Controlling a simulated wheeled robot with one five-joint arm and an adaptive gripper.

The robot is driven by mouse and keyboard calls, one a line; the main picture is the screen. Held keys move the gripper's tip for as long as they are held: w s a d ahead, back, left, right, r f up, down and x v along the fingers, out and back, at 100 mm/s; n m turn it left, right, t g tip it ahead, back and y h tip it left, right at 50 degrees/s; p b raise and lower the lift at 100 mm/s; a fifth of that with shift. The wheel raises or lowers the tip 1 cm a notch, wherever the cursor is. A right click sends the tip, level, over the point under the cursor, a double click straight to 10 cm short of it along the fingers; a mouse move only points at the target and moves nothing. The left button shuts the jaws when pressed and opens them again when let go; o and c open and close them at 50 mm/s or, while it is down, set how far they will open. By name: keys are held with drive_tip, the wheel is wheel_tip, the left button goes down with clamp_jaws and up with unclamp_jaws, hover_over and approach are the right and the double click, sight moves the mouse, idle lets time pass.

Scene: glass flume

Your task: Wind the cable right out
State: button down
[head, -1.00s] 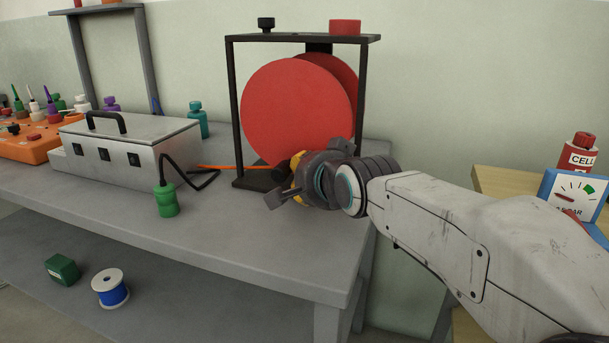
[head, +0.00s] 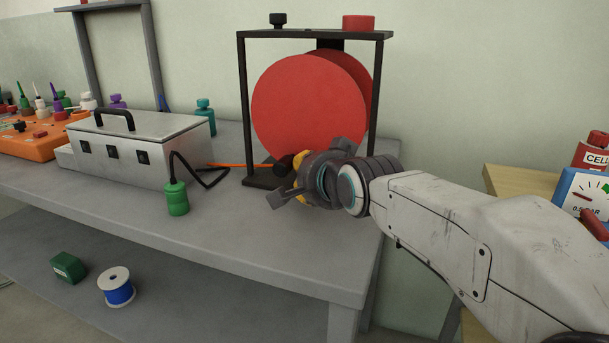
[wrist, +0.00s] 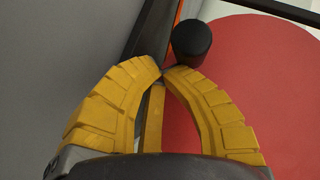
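A cable reel with two red discs (head: 307,105) stands in a black frame (head: 243,100) on the grey bench; the disc also fills the right of the wrist view (wrist: 275,95). An orange cable (head: 240,165) runs from the reel's foot leftward behind a metal box. A black crank handle (wrist: 191,42) juts out low on the near disc. My gripper (wrist: 162,72) has its yellow fingertips together beside the handle, seemingly with nothing between them. In the head view my gripper (head: 291,170) is at the disc's lower edge, its fingers mostly hidden by its own body.
The metal box (head: 140,148) with a black carrying handle stands left, a green plug (head: 176,197) on a black lead before it. A teal bottle (head: 205,115) stands behind. A blue spool (head: 117,290) lies on the lower shelf. A gauge (head: 585,195) is at right.

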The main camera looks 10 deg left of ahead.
drive_tip(key=v, duration=1.2)
drive_tip(key=shift+d, duration=0.1)
drive_tip(key=shift+w, duration=0.2)
idle(0.7)
